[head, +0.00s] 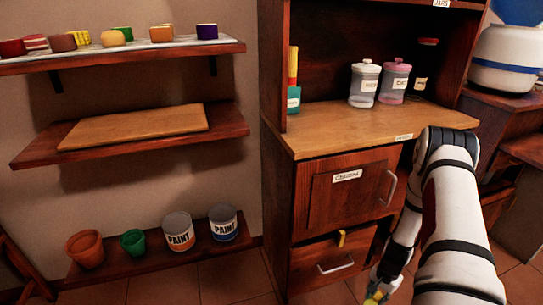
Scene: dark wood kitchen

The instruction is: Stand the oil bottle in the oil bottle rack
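My gripper (376,292) is low at the bottom edge of the head view, in front of the lower drawer (335,267). A small yellow patch shows at its fingertips, but the picture cuts off there, so I cannot tell whether it is held or whether the fingers are open. I cannot make out a clear oil bottle or an oil bottle rack. A teal container with a yellow and orange upright part (293,82) stands at the left end of the wooden counter (345,128); I cannot tell what it is.
Two lidded jars (365,84) stand on the counter. A yellow item (341,238) shows at the lower drawer's top edge. A cutting board (135,128) lies on the left middle shelf; paint cans (179,232) and pots stand on the bottom shelf.

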